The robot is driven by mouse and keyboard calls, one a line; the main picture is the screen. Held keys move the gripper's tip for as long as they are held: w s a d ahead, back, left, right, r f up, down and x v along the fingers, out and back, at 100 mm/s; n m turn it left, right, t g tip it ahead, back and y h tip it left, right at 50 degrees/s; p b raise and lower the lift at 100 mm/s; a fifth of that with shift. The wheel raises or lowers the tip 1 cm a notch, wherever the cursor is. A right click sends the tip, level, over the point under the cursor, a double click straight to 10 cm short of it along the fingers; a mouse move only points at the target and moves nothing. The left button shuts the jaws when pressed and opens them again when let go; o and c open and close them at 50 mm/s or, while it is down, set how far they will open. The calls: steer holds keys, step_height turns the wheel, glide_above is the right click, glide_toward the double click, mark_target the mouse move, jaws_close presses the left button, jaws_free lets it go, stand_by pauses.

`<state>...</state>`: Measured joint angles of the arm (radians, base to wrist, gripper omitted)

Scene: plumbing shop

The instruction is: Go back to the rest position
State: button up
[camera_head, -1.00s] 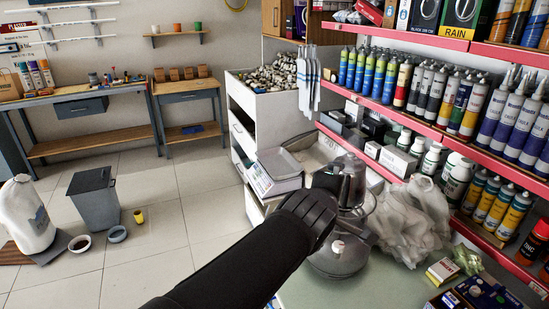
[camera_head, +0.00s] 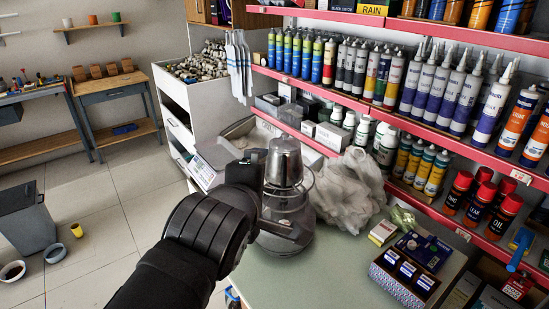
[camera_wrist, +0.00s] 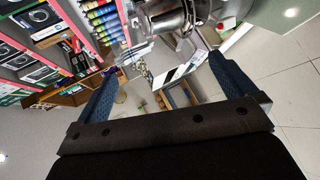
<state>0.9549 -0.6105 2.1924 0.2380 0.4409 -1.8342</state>
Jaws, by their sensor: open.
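My black arm reaches up from the bottom of the head view, and my gripper (camera_head: 268,200) is at its end, in front of or beside a glass-and-metal appliance (camera_head: 285,165) on the green counter (camera_head: 330,275). Its fingers are mostly hidden there by the wrist. In the wrist view my gripper (camera_wrist: 163,66) has its two blue fingers wide apart with nothing held between them. The metal appliance (camera_wrist: 170,18) shows beyond the fingertips at the top. I cannot tell whether the gripper touches it.
A crumpled plastic bag (camera_head: 350,190) lies right of the appliance, by red shelves (camera_head: 335,92) of tubes and bottles. A scale (camera_head: 205,172) stands behind left. Small boxes (camera_head: 405,280) sit on the counter front. A grey bin (camera_head: 25,222) stands on the open tiled floor at left.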

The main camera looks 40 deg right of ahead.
stand_by(0.4)
steer(key=x, duration=0.9)
steer(key=shift+d, duration=0.2)
stand_by(0.3)
steer(key=shift+w, duration=0.15)
steer(key=shift+v, duration=4.8)
steer(key=w+d+f+m+g+y, duration=0.2)
steer(key=w+d+f+m, duration=0.1)
steer(key=f+m, duration=0.3)
steer(key=w+d+f+m+g+y, duration=0.1)
steer(key=w+d+f+m, duration=0.2)
steer(key=d+f+m, duration=0.2)
steer(key=w+d+f+m+g+y, duration=0.2)
steer(key=d+f+m, duration=0.3)
steer(key=f, duration=0.5)
steer(key=shift+w+f+m+g+y, duration=0.25)
steer(key=shift+w+m, duration=0.4)
steer(key=shift+m, duration=0.55)
steer(key=shift+d, duration=0.1)
